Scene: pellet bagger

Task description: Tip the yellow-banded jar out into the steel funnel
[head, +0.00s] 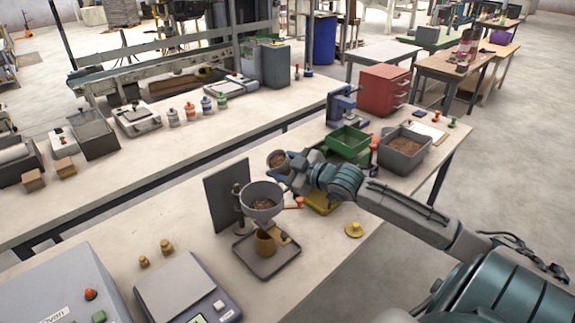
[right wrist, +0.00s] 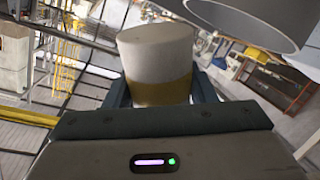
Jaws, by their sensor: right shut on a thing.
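My right gripper (head: 287,172) is shut on the yellow-banded jar (head: 278,160), and its fingers (right wrist: 160,92) show on both sides of the jar in the right wrist view. There the jar (right wrist: 156,55) is pale with a yellow band. In the head view its open mouth shows brown contents, and it appears tilted just behind and above the steel funnel (head: 262,194). The funnel sits on a stand and has brown pellets inside. A large grey rounded wall, likely the funnel (right wrist: 255,18), is at the upper right of the wrist view. My left gripper is not in view.
A dark upright panel (head: 226,190) stands left of the funnel. Below the funnel a tan cup (head: 265,244) stands on a grey tray (head: 250,262). A yellow lid (head: 354,230) lies on the right. Green (head: 348,143) and grey bins (head: 404,148) stand behind my arm.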

